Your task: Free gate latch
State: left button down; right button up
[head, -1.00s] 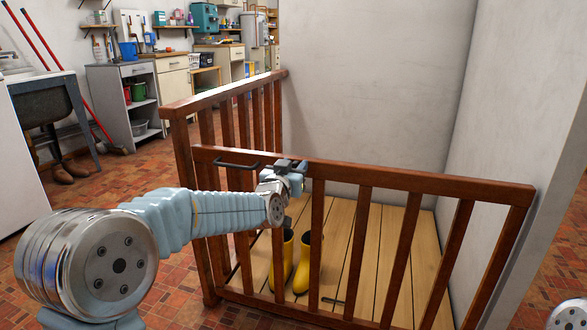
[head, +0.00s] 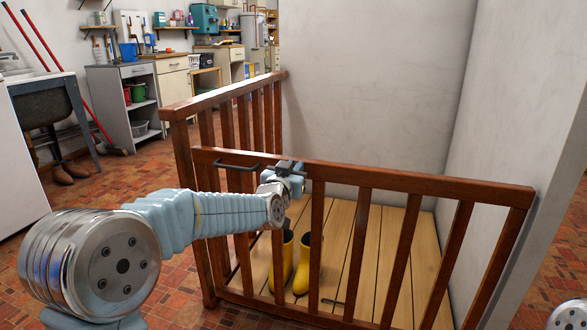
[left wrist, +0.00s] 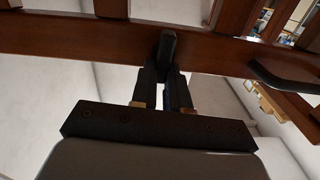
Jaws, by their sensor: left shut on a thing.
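The brown wooden gate (head: 430,183) stands across the front of a small pen and looks closed. A dark latch piece (left wrist: 168,45) sits on its top rail in the left wrist view. My left gripper (head: 290,169) is at the top rail, near the left end of the gate. In the left wrist view its two black fingers (left wrist: 163,84) are shut on the lower part of the latch. In the head view the gripper mostly hides the latch. A black bar handle (head: 236,166) is left of the gripper, also visible in the left wrist view (left wrist: 285,78). My right gripper is out of view.
Yellow boots (head: 303,265) stand on the plank floor (head: 370,250) behind the gate. A slatted side fence (head: 230,95) runs back on the left. A white wall (head: 520,110) closes the right side. Open tiled floor (head: 110,185) lies to the left.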

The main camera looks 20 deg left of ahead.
pick_arm(q)
jog(key=m+p, duration=0.1)
jog(key=m, duration=0.3)
jog(key=d+f+m+p, duration=0.1)
jog(key=m, duration=0.4)
jog(key=m+p, duration=0.2)
jog(key=m, duration=0.2)
jog(key=shift+d+f+m, duration=0.2)
jog(key=shift+d+m, duration=0.2)
jog(key=shift+f+m, duration=0.2)
jog(key=shift+m, duration=0.7)
jog(key=shift+f+m, duration=0.15)
jog(key=shift+m, duration=0.75)
jog(key=c, duration=1.1)
grip_release()
